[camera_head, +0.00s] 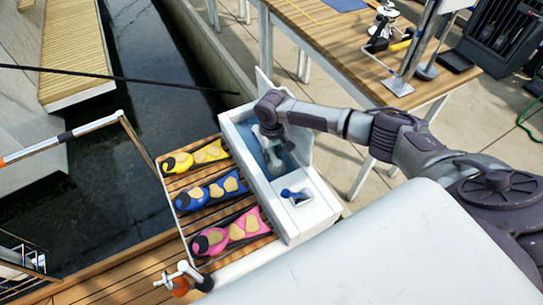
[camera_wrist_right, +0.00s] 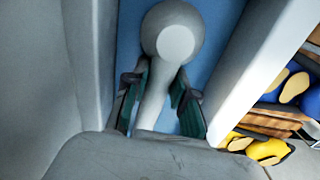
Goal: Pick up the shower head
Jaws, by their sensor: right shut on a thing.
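The shower head (camera_head: 277,167) is pale grey with a round face. It sits inside the open white box (camera_head: 228,128), over its blue inside. In the right wrist view the shower head (camera_wrist_right: 174,36) shows its round face, and its handle runs down between the dark fingers. My right gripper (camera_head: 272,136) reaches down into the box from the right. In the right wrist view the right gripper (camera_wrist_right: 156,92) is shut on the handle, one finger on each side. The lower end of the handle is hidden by the gripper body. My left gripper is not in view.
Yellow (camera_head: 176,163), blue (camera_head: 183,202) and pink (camera_head: 253,221) items lie on wooden slats left of the box. A small blue-and-white part (camera_head: 294,195) is in the box's near section. A wooden table (camera_head: 335,48) with tools stands behind. Dark water (camera_head: 150,60) lies left.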

